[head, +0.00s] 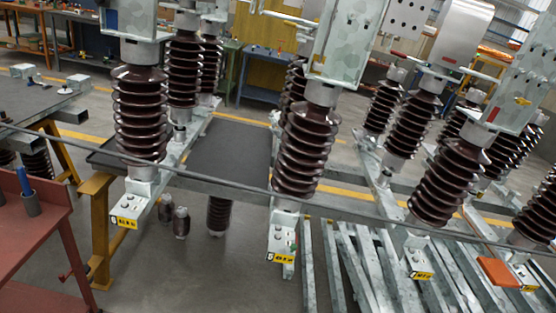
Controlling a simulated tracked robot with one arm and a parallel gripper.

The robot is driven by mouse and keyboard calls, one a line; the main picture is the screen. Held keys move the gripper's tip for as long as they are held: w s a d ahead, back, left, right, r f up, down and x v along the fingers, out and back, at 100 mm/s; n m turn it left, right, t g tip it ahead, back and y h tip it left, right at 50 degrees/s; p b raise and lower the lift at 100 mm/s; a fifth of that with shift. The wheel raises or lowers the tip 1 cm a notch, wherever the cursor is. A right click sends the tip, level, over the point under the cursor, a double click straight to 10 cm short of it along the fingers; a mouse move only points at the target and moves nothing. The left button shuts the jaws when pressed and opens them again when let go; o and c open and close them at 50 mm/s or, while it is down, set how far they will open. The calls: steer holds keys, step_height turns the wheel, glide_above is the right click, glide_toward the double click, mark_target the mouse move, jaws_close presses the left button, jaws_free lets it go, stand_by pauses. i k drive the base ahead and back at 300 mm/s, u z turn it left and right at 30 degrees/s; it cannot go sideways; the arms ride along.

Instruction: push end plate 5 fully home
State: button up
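Galvanised end plates with yellow number labels show at the near ends of the isolator frames. The middle end plate (282,236) sits below a brown ribbed insulator (305,150); its label seems to read 5, but it is too small to be sure. The left end plate (131,205) sits below another brown insulator (140,112). A further labelled plate (416,258) stands to the right. I cannot tell whether any plate stands proud of its frame. My gripper is not in view.
A thin grey rod or cable (225,184) crosses the view in front of the frames. A red bench (35,235) with a blue-handled tool in a cup stands at left. An orange block (497,271) lies at lower right. Grey floor (190,280) is open at lower left centre.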

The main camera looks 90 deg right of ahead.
mark_target(283, 250)
steer(key=z, duration=2.05)
steer(key=k, duration=0.35)
steer(key=z, duration=0.3)
steer(key=i, duration=0.5)
steer(key=u, duration=0.15)
